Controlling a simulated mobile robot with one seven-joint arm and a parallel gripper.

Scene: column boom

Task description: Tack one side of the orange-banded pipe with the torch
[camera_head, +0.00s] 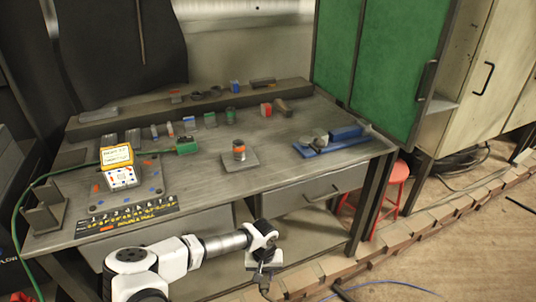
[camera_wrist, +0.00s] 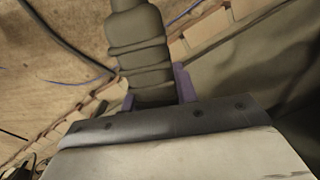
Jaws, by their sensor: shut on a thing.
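The orange-banded pipe (camera_head: 239,149) is a short dark upright cylinder with an orange band. It stands on a flat square plate (camera_head: 251,161) near the middle of the workbench. My gripper (camera_head: 264,266) is in front of the bench, off its front edge and well apart from the pipe. In the wrist view my gripper (camera_wrist: 157,92) has its purple fingers on both sides of a thick, ribbed, olive-grey handle, which looks like the torch (camera_wrist: 138,45). The fingers are shut on it. The torch's tip cannot be made out.
The workbench (camera_head: 205,180) holds a yellow box (camera_head: 117,154), a white card with coloured marks (camera_head: 122,178), a blue vise-like tool (camera_head: 345,134) and several small parts along the back. A green cabinet (camera_head: 385,65) and a red stool (camera_head: 395,183) stand right. Bench around the plate is clear.

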